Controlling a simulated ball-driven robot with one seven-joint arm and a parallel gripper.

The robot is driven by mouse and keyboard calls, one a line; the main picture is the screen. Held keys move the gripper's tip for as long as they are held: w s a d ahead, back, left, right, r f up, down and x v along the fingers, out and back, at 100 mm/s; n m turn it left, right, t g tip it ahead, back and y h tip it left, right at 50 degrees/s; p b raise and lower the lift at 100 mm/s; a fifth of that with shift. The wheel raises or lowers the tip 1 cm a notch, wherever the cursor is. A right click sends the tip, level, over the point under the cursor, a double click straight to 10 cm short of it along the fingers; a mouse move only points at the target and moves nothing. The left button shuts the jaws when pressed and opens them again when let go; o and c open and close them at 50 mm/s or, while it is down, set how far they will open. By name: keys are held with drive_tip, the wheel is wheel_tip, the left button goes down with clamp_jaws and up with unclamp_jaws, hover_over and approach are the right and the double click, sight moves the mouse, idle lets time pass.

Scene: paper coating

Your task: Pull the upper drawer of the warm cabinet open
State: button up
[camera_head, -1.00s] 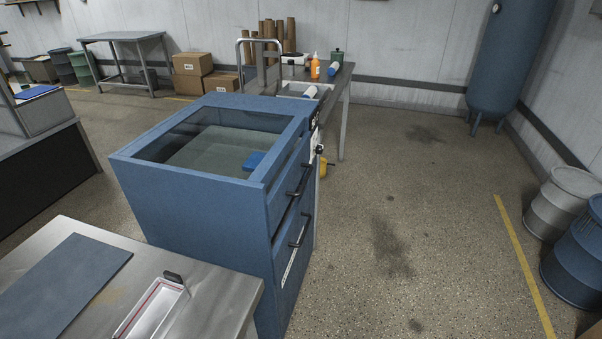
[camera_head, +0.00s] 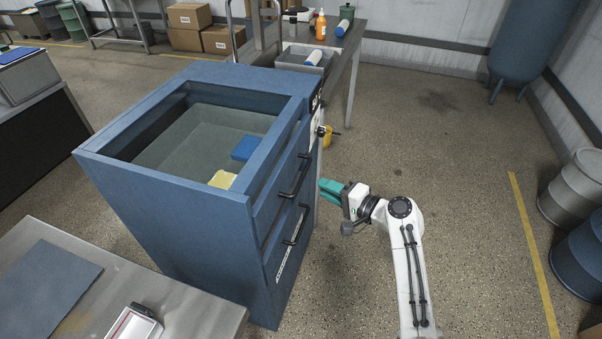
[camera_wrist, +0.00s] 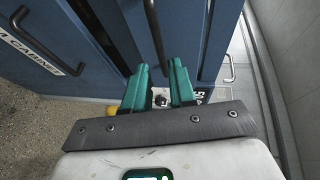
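The blue cabinet (camera_head: 160,215) has a glass top and two dark bar handles on its right-hand front. The upper drawer (camera_head: 270,205) looks shut, with its upper handle (camera_head: 294,178) near the top. The lower handle (camera_head: 297,226) is below it. My gripper (camera_head: 321,190), with teal fingers, is just right of the upper handle and looks apart from it. In the wrist view my gripper (camera_wrist: 160,66) is open and empty. A dark bar handle (camera_wrist: 154,32) lies ahead of the gap between the fingertips.
A steel table (camera_head: 190,290) stands close at the cabinet's near left. A work table (camera_head: 345,60) with bottles and a tray is behind the cabinet. The floor right of the cabinet is mostly clear, with drums (camera_head: 575,190) at the far right.

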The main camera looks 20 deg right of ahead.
sight(302, 176)
drive_tip(key=x, duration=0.9)
drive_tip(key=shift+w+a, duration=0.1)
drive_tip(key=shift+w, duration=0.05)
drive_tip(key=shift+c, duration=0.2)
clamp_jaws()
